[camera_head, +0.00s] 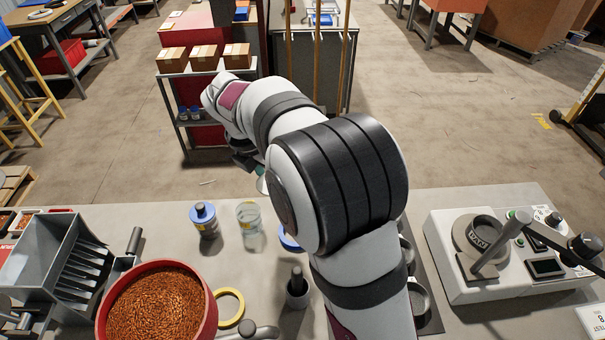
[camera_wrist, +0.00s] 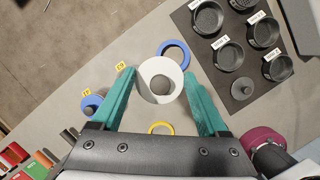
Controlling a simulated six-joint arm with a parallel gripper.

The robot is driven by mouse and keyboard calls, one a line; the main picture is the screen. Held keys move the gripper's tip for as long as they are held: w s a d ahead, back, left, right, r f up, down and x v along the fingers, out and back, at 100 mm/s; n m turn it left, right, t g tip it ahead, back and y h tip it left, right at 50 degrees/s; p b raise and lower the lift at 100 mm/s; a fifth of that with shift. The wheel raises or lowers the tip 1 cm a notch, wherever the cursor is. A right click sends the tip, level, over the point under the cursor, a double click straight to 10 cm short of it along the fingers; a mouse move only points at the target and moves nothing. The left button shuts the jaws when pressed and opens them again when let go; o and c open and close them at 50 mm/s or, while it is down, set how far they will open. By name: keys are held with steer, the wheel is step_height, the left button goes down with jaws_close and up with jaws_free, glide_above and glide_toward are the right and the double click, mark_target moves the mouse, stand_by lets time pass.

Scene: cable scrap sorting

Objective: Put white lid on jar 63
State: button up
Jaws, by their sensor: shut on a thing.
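My gripper (camera_wrist: 161,82) has two teal fingers shut on the white lid (camera_wrist: 146,85), a round white piece with a grey round centre. The lid is held above the bench. In the head view a bit of white under the fingers (camera_head: 262,185) shows left of my arm. An open clear glass jar (camera_head: 250,230) with a yellow tag stands on the bench, nearer the camera than the gripper. In the wrist view a yellow tag (camera_wrist: 120,66) seems to read 63; the left finger hides most of the jar by it. The lid is not over that jar.
A blue-lidded jar (camera_head: 205,220) stands left of the glass jar. A blue ring-shaped piece (camera_wrist: 174,52) lies to the right. A yellow ring (camera_head: 230,308), red bowl of copper bits (camera_head: 210,325) and dark-knobbed piece (camera_head: 297,287) stand nearer. Black cups (camera_wrist: 208,18) fill a dark mat.

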mark_target(246, 203)
steer(key=w+a+f+n+y, duration=0.2)
steer(key=a+n, duration=0.5)
steer(key=n, duration=0.2)
steer(key=shift+m+t, duration=0.3)
steer(key=shift+t, duration=0.1)
steer(key=shift+d+f, duration=0.15)
steer(key=shift+f, duration=4.55)
steer(key=o, duration=1.2)
steer(key=shift+r, duration=0.1)
